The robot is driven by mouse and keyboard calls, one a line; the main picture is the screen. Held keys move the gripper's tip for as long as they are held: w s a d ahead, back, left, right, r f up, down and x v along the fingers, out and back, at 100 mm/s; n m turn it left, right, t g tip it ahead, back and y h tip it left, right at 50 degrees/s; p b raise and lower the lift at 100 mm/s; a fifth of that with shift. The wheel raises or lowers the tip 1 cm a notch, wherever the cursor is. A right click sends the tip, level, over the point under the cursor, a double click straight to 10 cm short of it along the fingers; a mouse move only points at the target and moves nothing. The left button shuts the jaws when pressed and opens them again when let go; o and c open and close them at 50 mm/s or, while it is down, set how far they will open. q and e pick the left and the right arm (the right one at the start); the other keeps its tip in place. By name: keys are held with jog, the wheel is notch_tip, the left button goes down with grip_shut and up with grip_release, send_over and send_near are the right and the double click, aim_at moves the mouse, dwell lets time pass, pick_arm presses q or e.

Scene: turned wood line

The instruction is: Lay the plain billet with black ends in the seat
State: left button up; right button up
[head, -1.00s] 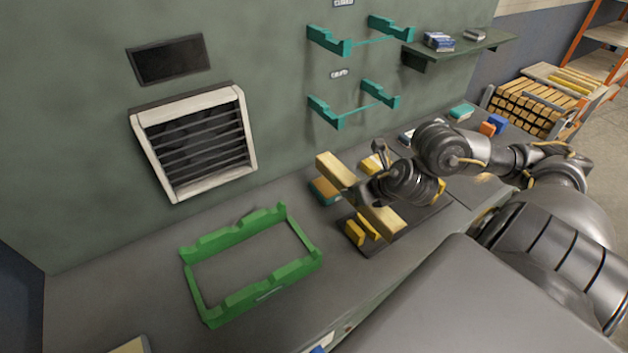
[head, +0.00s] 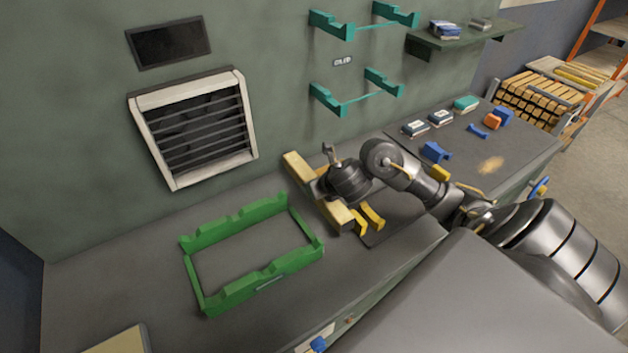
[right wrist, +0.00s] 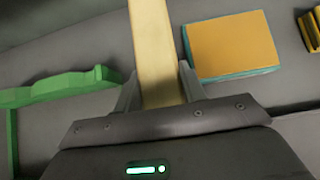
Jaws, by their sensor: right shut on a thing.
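My right gripper (head: 326,190) is shut on a pale wooden billet (head: 296,168), held above the bench. The right wrist view shows the billet (right wrist: 153,40) between the two fingers (right wrist: 158,88), running away from the palm. I cannot make out black on its ends. A green frame (head: 235,291) with notched long rails lies on the bench to the left of the billet, and its inside is empty. Part of it shows at the left of the right wrist view (right wrist: 60,88). Two pairs of teal notched brackets (head: 330,98) are on the wall, also empty. My left gripper is out of view.
Yellow notched supports (head: 371,216) stand on a dark mat just right of the billet. An orange-topped teal block (right wrist: 232,44) lies beside the billet. Blue, teal and orange pieces (head: 436,152) lie farther right. The bench between billet and frame is clear.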

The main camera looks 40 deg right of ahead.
jog(key=f, duration=0.1)
jog(key=f+b, duration=0.1)
jog(key=f, duration=0.1)
jog(key=shift+w+a+f+b, duration=0.1)
jog(key=shift+w+a+b, duration=0.1)
jog(key=shift+b, duration=0.1)
jog(key=shift+f, duration=0.3)
jog(key=shift+d, duration=0.1)
jog(key=shift+f+b, duration=0.1)
jog(key=shift+b, duration=0.2)
jog(key=o, duration=1)
